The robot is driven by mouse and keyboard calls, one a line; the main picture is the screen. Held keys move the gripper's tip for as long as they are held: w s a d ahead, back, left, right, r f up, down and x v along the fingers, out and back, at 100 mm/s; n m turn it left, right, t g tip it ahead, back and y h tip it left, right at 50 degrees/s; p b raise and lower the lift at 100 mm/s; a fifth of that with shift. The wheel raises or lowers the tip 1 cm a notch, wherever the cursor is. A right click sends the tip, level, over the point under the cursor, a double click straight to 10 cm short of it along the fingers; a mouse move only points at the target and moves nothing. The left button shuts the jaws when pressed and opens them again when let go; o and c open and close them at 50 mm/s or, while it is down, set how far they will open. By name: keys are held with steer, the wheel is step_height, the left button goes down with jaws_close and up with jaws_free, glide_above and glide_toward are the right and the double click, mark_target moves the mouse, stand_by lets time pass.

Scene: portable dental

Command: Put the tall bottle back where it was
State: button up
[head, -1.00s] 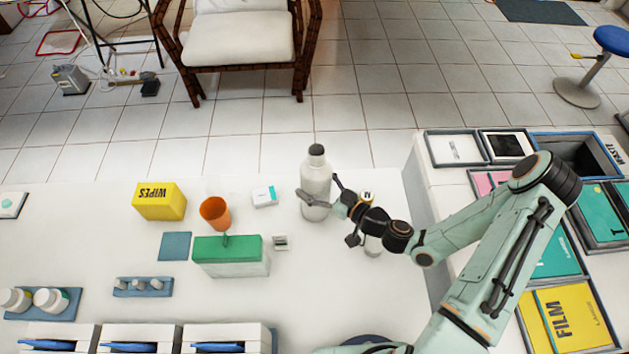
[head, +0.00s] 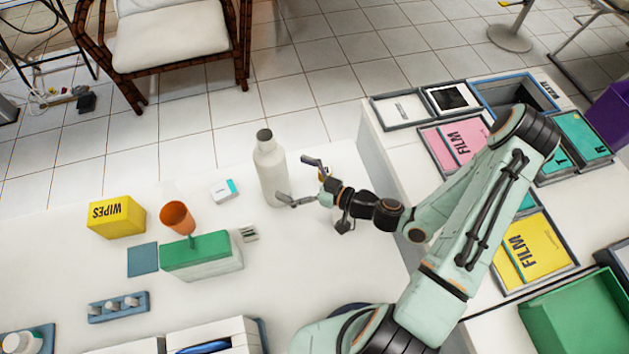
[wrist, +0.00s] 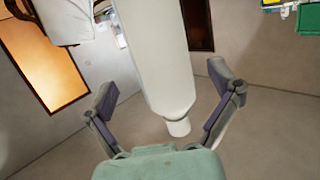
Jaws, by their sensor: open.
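The tall bottle (head: 270,172) is white with a grey cap. It stands upright on the white counter in the head view. My gripper (head: 297,181) is open just to the bottle's right, its fingers pointing at it. One fingertip overlaps the bottle's lower right edge in the picture; I cannot tell whether it touches. In the wrist view the bottle (wrist: 158,55) shows between the spread fingers of my gripper (wrist: 166,95), its cap end toward the bottom of the picture.
A small labelled container (head: 325,173) is mostly hidden behind my gripper. Left of the bottle are a small white box (head: 223,192), an orange cup (head: 177,217), a green-topped box (head: 200,257) and a yellow wipes box (head: 116,217). Film trays (head: 520,255) lie right.

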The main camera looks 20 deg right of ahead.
steer(key=v, duration=0.6)
steer(key=s+a+r+n+g+h, duration=0.1)
steer(key=s+a+r+g+h, duration=0.3)
steer(key=s+g, duration=0.65)
steer(key=s+d+r+m+h, duration=0.2)
steer(key=s+r+m+h, duration=0.3)
steer(key=r+m, duration=0.4)
steer(key=shift+s+g+h, duration=0.3)
steer(key=shift+g+h, duration=0.15)
steer(key=shift+h, duration=0.45)
